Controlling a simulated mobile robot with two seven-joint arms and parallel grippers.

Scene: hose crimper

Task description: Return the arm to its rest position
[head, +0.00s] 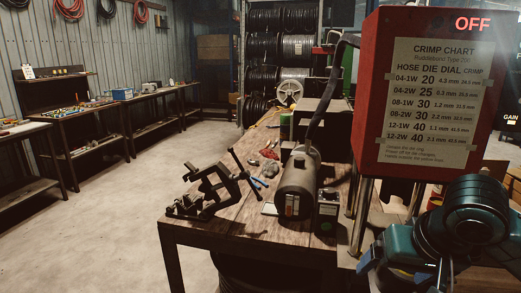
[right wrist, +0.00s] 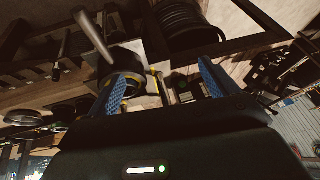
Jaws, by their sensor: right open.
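My right arm (head: 445,225), teal and black, is folded at the lower right of the head view, in front of the red crimper box. In the right wrist view my right gripper (right wrist: 165,82) shows two blue ribbed fingers standing wide apart. I see nothing held between them. Its fingertips cannot be made out clearly in the head view. My left gripper is in neither view.
The red crimper (head: 372,120) with a crimp chart and a red "OFF" stands close on the right. The wooden workbench (head: 215,228) carries a black vise (head: 205,190) and a dark cylinder (head: 297,185). Hose reels (head: 280,50) stand behind. Open floor (head: 100,230) lies left.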

